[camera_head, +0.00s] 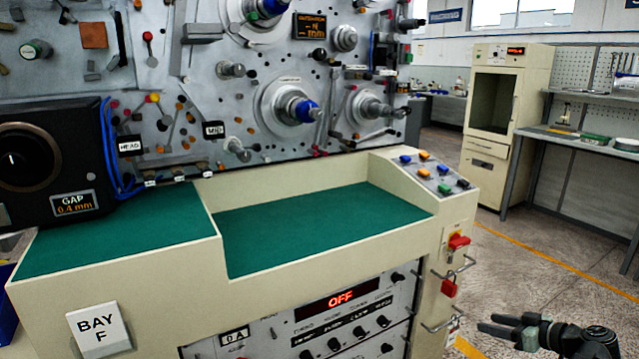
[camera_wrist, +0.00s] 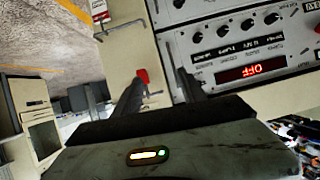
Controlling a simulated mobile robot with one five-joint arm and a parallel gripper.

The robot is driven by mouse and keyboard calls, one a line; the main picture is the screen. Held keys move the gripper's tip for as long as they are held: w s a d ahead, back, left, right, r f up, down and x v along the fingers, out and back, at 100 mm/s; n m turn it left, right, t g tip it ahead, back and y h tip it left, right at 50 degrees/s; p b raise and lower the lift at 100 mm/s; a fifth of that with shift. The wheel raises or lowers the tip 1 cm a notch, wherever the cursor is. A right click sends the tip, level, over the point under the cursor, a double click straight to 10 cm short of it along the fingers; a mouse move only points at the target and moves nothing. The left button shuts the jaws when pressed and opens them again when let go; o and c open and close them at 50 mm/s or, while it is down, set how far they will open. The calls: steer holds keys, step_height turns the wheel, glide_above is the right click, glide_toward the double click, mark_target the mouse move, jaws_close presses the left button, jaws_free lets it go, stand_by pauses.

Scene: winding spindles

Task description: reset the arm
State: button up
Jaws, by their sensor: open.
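My gripper (camera_head: 512,327) is at the lower right of the head view, in front of the floor and to the right of the cream winding machine (camera_head: 330,178). It is open and holds nothing that I can see. In the wrist view its two dark fingers (camera_wrist: 160,88) stand apart, with the machine's front behind them. The wrist view is turned nearly upside down, and the display (camera_wrist: 252,68) on the machine's control panel shows there inverted. In the head view this display (camera_head: 341,299) reads OFF in red.
A red knob (camera_head: 458,242), a red padlock (camera_head: 449,287) and metal handles (camera_head: 455,268) stick out at the machine's right corner, left of my gripper. The green work surface (camera_head: 320,222) is bare. A cream cabinet (camera_head: 492,125) and a bench (camera_head: 575,140) stand behind, with open floor between.

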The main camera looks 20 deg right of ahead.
steer(key=w+a+r+g+p, duration=0.3)
steer(key=a+p, duration=0.3)
steer(key=a, duration=0.5)
steer(key=w+a+r+m+g+p, duration=0.1)
steer(key=w+a+r+g+p, duration=0.2)
steer(key=a+p, duration=0.55)
steer(key=w+a+r+g+p, duration=0.3)
steer(key=w+a+p, duration=0.15)
steer(key=a, duration=0.75)
steer(key=s+a+r+m+g+h+p, duration=0.1)
steer(key=a+r+h+p, duration=0.1)
steer(key=a, duration=0.5)
steer(key=s+a+r+g+h+p, duration=0.1)
steer(key=s+a+r+g+p, duration=0.1)
steer(key=a+r+p, duration=0.2)
steer(key=a+p, duration=0.3)
steer(key=shift+a+r+m+h, duration=0.2)
steer(key=shift+m+h, duration=0.2)
steer(key=shift+d, duration=0.15)
